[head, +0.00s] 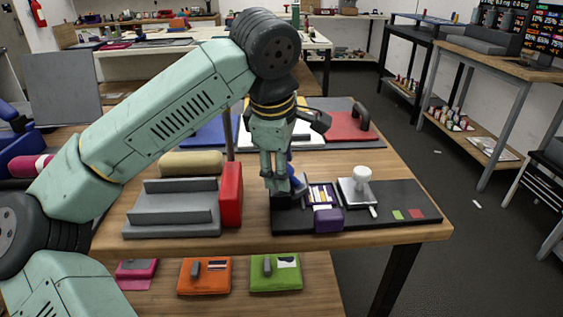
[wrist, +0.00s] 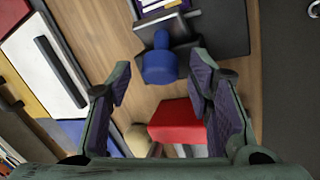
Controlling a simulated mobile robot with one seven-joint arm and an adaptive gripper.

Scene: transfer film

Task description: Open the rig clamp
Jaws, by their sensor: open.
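The rig (head: 405,200) is a black board on the right of the table. It bears a striped film piece (head: 320,194), a purple block (head: 328,220) and a plate with a white knob (head: 362,173). A blue handle (head: 298,184), which looks like the clamp's, stands at its left end, partly hidden behind my gripper (head: 277,188). In the wrist view the blue handle (wrist: 160,66) lies between the open fingers of my gripper (wrist: 160,78), with a visible gap on each side. I cannot tell whether the clamp is open.
A red block (head: 231,195) and a grey stepped stand (head: 175,210) are just left of the rig, with a beige roll (head: 191,162) behind. Pads and a red board with a black handle (head: 349,124) lie farther back. The table's front edge is close.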

